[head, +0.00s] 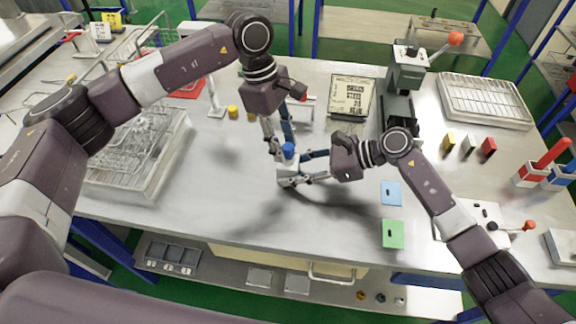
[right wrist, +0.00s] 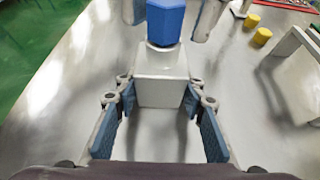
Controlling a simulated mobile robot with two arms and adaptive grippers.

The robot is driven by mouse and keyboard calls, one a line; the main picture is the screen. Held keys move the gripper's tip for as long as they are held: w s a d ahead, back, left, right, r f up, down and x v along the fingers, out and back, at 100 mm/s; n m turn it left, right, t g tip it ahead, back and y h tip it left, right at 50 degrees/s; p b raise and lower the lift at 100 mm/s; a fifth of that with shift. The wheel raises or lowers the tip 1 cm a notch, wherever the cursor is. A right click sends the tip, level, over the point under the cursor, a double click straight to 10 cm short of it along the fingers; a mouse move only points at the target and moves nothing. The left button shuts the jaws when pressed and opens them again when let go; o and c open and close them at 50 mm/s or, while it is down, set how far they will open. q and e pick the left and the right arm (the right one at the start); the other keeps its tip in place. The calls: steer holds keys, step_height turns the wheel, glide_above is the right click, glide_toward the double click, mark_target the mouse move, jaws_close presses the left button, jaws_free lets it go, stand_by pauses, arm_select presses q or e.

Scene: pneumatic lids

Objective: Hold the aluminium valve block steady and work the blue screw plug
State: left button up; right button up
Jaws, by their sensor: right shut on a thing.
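The aluminium valve block (head: 287,170) stands upright on the grey bench, a pale block with the blue screw plug (head: 288,150) on top. Both also show in the right wrist view, the block (right wrist: 162,80) in the middle and the plug (right wrist: 165,20) above it. My right gripper (head: 293,171) comes in from the right and is shut on the block, one finger on each side. My left gripper (head: 280,144) points down from above at the plug. Its fingertips stand apart on either side of the plug in the right wrist view, with gaps visible.
A wire basket (head: 150,178) stands to the left, and yellow cylinders (head: 233,112) lie behind the block. A grey vise-like fixture (head: 405,85) and a dark-framed panel (head: 352,97) stand behind right. Blue (head: 391,200) and green (head: 393,240) plates lie front right. The bench in front is clear.

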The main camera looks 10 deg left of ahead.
arm_select(q)
steer(key=shift+m, duration=0.4)
steer(key=m, duration=0.2)
steer(key=m+g, duration=0.1)
steer(key=m, duration=0.1)
steer(key=m+y, duration=0.1)
steer(key=m, duration=0.1)
steer(key=shift+w+d, duration=0.3)
steer(key=shift+m+g, duration=0.3)
steer(key=shift+m, duration=0.7)
steer(key=shift+w+d+m+y, duration=0.15)
steer(key=shift+m+y, duration=0.25)
steer(key=shift+m, duration=0.6)
steer(key=m, duration=0.3)
steer(key=shift+d+m+y, duration=0.15)
steer(key=shift+m+y, duration=0.25)
steer(key=shift+c, duration=0.5)
